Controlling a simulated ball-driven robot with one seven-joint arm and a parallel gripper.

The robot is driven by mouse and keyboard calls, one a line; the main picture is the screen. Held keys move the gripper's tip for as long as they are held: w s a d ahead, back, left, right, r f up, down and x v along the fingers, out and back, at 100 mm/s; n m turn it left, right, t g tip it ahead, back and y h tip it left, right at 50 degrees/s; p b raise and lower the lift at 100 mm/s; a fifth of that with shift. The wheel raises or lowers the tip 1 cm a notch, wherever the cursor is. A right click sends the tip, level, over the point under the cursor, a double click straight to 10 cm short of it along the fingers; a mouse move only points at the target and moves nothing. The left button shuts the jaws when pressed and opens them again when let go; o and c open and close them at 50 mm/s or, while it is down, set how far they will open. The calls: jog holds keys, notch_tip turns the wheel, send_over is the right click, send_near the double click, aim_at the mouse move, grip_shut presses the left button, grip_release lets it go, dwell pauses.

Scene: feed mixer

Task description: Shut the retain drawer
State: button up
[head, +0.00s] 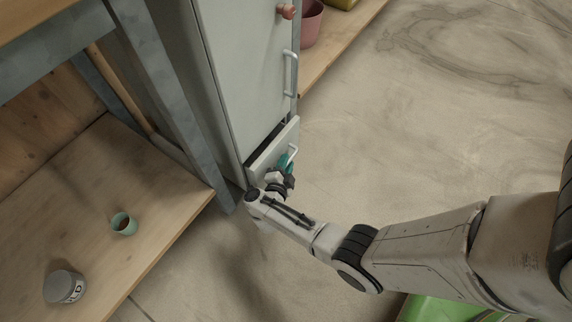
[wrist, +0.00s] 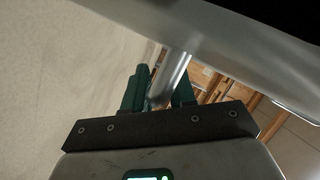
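The retain drawer (head: 262,155) is at the bottom of a tall grey cabinet (head: 246,75). It stands partly open, with a dark gap behind its front panel's top edge. Its light bar handle (head: 294,152) is on the front. My gripper (head: 287,165), with teal fingers, is at this handle. In the wrist view, the metal handle bar (wrist: 174,73) runs between the two fingers of my gripper (wrist: 160,92). The fingers are close together on either side of the bar and look closed on it. The fingertips' contact is partly hidden.
A wooden shelf with a teal cup (head: 124,224) and a lidded jar (head: 64,287) is at left, beside a grey metal post (head: 165,80). A pink pot (head: 311,22) stands behind the cabinet. A green object (head: 437,309) lies below my arm. Floor at right is clear.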

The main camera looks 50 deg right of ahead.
jog(key=shift+c, duration=0.4)
grip_shut()
